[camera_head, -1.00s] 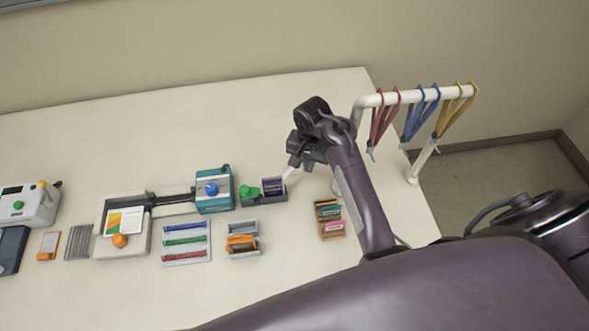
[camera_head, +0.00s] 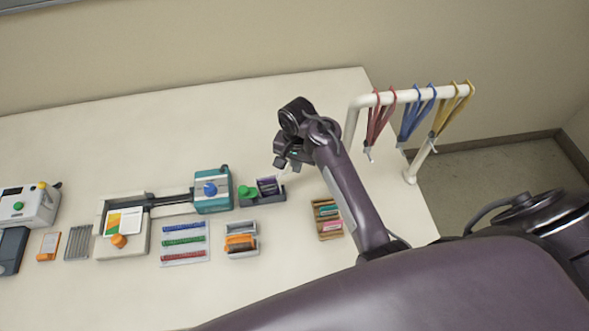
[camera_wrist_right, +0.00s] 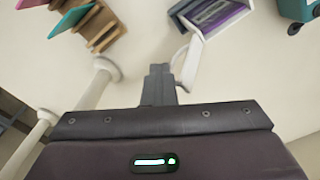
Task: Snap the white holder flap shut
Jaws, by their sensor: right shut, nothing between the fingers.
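The small grey holder (camera_head: 277,196) stands on the table beside a green knob, with purple cards (camera_head: 266,186) in it. In the right wrist view the holder (camera_wrist_right: 203,32) is at the top, with purple cards inside. Its white flap (camera_wrist_right: 191,62) sticks out from the holder's edge toward my fingers, so it stands open. My right gripper (camera_head: 280,163) is shut and empty, just behind the holder in the head view. In the wrist view its fingertips (camera_wrist_right: 160,70) are close to the flap's left side; I cannot tell whether they touch. My left gripper is out of view.
A teal unit with a blue knob (camera_head: 210,189) stands left of the holder. A tray of orange items (camera_head: 241,240) is in front. A wooden card rack (camera_head: 328,219) stands to the right. A white rail (camera_head: 352,122) with hanging lanyards rises at the table's right end.

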